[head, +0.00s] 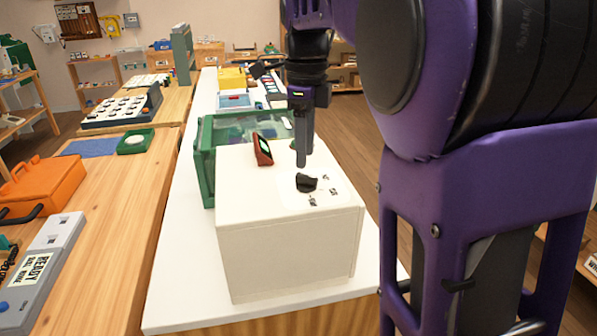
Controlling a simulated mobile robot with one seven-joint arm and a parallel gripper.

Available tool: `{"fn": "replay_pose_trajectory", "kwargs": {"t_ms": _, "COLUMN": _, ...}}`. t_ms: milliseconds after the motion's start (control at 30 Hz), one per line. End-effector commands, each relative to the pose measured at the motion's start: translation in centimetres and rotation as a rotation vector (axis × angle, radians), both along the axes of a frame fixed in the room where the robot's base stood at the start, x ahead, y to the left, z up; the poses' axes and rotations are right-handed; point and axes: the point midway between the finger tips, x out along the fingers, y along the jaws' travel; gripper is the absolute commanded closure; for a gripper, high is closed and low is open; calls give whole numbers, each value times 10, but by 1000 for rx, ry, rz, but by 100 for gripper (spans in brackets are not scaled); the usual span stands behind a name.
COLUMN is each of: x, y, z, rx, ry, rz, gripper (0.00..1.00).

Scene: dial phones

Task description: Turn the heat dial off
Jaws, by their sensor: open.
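The heat dial appears to be the black knob (306,182) on top of a white box (285,250). Small black marks sit around its right and front side, too small to read. My gripper (301,163) points down just above and behind the dial, apart from it as far as I can tell. Its fingers overlap in this view, and nothing shows between them. The box stands on a white counter (180,270).
A green-framed case (205,165) is right behind the box. An orange case (45,185) and a grey box (50,250) sit on the wooden table at left.

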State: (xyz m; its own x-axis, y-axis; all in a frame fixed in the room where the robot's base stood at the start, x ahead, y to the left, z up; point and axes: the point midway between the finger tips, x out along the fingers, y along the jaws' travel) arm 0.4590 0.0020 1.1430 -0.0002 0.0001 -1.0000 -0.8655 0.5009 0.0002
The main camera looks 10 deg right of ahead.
Motion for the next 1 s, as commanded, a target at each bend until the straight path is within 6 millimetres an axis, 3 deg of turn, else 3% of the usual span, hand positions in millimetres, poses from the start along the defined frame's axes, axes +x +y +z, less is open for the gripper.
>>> {"fn": "replay_pose_trajectory", "kwargs": {"t_ms": 100, "x": 0, "y": 0, "z": -24, "rx": 0, "ry": 2, "rz": 1, "gripper": 51}}
{"fn": "replay_pose_trajectory", "kwargs": {"t_ms": 233, "x": 0, "y": 0, "z": -40, "rx": 0, "ry": 1, "rz": 1, "gripper": 51}}
{"fn": "replay_pose_trajectory", "kwargs": {"t_ms": 667, "x": 0, "y": 0, "z": -49, "rx": 0, "ry": -1, "rz": 1, "gripper": 51}}
{"fn": "replay_pose_trajectory", "kwargs": {"t_ms": 933, "x": 0, "y": 0, "z": -49, "rx": 0, "ry": 0, "rz": 1, "gripper": 98}}
{"fn": "replay_pose_trajectory", "kwargs": {"t_ms": 1000, "x": 0, "y": 0, "z": -49, "rx": 0, "ry": 0, "rz": 1, "gripper": 100}}
